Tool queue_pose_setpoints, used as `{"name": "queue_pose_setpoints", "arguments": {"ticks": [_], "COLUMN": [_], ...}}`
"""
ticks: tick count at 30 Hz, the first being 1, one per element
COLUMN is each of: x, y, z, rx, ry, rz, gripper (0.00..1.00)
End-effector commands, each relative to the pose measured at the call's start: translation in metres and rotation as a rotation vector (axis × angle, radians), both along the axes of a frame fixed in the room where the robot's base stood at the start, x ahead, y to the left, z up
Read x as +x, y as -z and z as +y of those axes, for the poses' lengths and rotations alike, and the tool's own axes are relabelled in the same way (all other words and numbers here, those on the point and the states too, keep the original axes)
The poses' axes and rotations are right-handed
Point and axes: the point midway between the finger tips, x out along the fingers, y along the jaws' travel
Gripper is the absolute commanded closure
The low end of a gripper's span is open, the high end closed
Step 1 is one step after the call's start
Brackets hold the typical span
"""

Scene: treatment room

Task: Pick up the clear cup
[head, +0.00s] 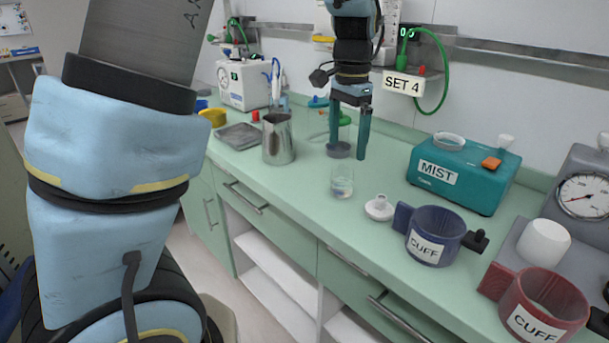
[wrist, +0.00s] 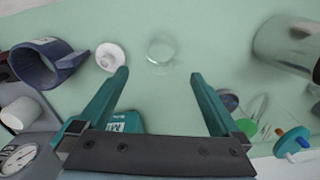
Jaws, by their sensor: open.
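The clear cup (head: 342,180) stands upright on the green counter, near its front edge in the head view. It looks see-through with a little liquid or shading low down. In the wrist view the clear cup (wrist: 161,47) shows ahead of the fingertips and roughly between their lines. My gripper (head: 348,152) points down with its teal fingers apart, above and behind the cup in the head view. In the wrist view my gripper (wrist: 158,75) is open, with nothing between the fingers.
A white lid-like piece (head: 379,207) and a blue cuff (head: 436,236) stand right of the cup. A metal jug (head: 278,139) stands left. A teal MIST box (head: 464,173) is behind right, and a red cuff (head: 543,306) is at front right. A dark round piece (head: 338,150) lies near the fingers.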

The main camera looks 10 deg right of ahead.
Motion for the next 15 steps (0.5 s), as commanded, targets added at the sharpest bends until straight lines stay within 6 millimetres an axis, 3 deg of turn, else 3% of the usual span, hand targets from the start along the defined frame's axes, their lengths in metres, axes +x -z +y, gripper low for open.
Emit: {"name": "queue_pose_setpoints", "arguments": {"ticks": [4, 9, 15], "x": [-0.003, -0.003, -0.003], "y": [0.008, 0.035, 0.054], "z": [-0.007, -0.006, -0.006], "rx": [0.004, 0.006, 0.003], "ry": [0.025, 0.023, 0.022], "rz": [0.002, 0.004, 0.001], "gripper": [0.0, 0.0, 0.0]}}
